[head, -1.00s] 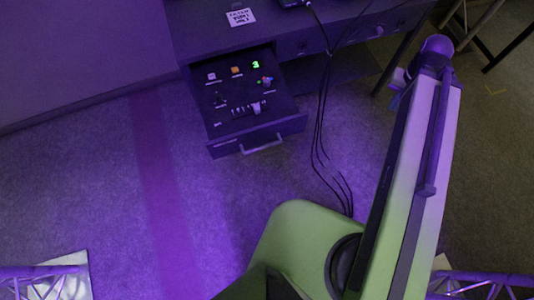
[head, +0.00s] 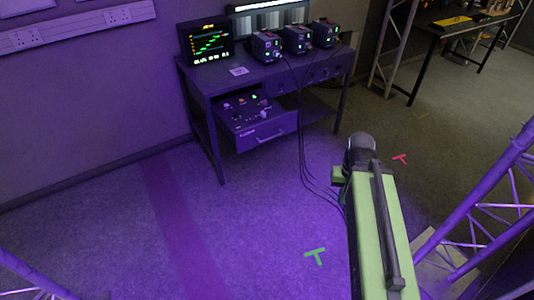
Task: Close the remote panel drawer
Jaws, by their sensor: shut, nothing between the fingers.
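The remote panel drawer (head: 268,132) stands open under the left part of a dark desk (head: 212,92) in the head view. Its front with a pale handle faces me, and the control panel inside shows small lit buttons and knobs. My green arm (head: 383,235) rises at the lower right, to the right of the drawer and apart from it. No fingertips show, so my gripper is not in view.
On the desk are a monitor (head: 206,43) and several dark boxes with cables (head: 303,140) hanging to the floor. Metal trusses (head: 490,215) stand at the right. The floor (head: 225,215) before the drawer is clear, with a green mark (head: 315,256).

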